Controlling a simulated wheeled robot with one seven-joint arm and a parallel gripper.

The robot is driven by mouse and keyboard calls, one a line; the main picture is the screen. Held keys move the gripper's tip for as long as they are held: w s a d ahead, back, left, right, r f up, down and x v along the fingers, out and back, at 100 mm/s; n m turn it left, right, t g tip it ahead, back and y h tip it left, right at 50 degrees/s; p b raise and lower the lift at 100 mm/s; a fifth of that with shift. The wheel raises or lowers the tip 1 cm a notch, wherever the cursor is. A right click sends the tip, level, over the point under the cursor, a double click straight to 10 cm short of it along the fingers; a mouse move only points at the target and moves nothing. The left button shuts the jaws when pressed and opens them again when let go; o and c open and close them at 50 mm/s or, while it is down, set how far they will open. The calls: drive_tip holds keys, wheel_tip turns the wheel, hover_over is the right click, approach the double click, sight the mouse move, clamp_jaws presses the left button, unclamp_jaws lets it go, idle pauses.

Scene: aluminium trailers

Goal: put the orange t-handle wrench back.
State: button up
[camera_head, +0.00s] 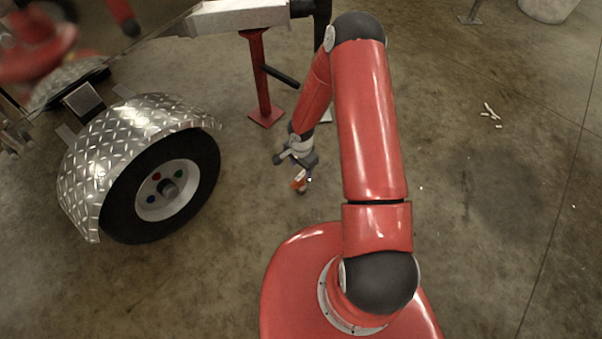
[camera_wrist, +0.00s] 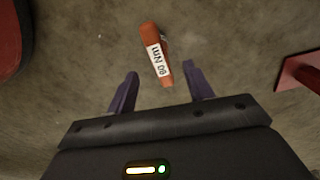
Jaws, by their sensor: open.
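The orange t-handle wrench (camera_wrist: 153,45) shows in the wrist view as an orange bar with a white label ending in "Nm". Its near end lies between the tips of my gripper (camera_wrist: 160,70), with a gap on each side. The fingers are apart and not shut on it. In the head view my gripper (camera_head: 298,158) hangs low between the wheel and my base, and a small orange part of the wrench (camera_head: 300,181) shows just below it. I cannot tell whether the wrench rests on the floor or is above it. The crossbar of its handle is not clear.
A trailer wheel (camera_head: 168,190) under a diamond-plate fender (camera_head: 110,140) stands to the left. A red stand (camera_head: 262,80) rises behind my gripper; its foot shows in the wrist view (camera_wrist: 302,72). White scraps (camera_head: 491,112) lie on the floor to the right, which is mostly clear.

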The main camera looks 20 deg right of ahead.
drive_tip(key=s+d+r+n+t+h, duration=0.1)
drive_tip(key=d+r+n, duration=0.15)
drive_tip(key=r, duration=1.35)
drive_tip(key=s+d+r+n+t+h, duration=0.1)
drive_tip(key=s+d+r+n+h, duration=0.15)
drive_tip(key=r, duration=1.35)
drive_tip(key=s+a+r+n+t+y, duration=0.1)
drive_tip(key=s+a+r+n, duration=0.1)
drive_tip(key=s+r, duration=0.6)
drive_tip(key=s+a+r+n+t+y, duration=0.2)
drive_tip(key=s+a+r+n, duration=0.1)
drive_tip(key=s+r, duration=0.5)
drive_tip(key=s+n, duration=0.1)
drive_tip(key=s, duration=0.1)
drive_tip(key=shift+s+r+n+t, duration=0.15)
drive_tip(key=shift+s+n+t, duration=0.15)
drive_tip(key=shift+s+n, duration=0.1)
drive_tip(key=shift+y, duration=0.25)
wheel_tip(320, 180, up, 2)
drive_tip(key=p, duration=0.2)
drive_tip(key=shift+r+p, duration=0.1)
drive_tip(key=shift+p, duration=0.2)
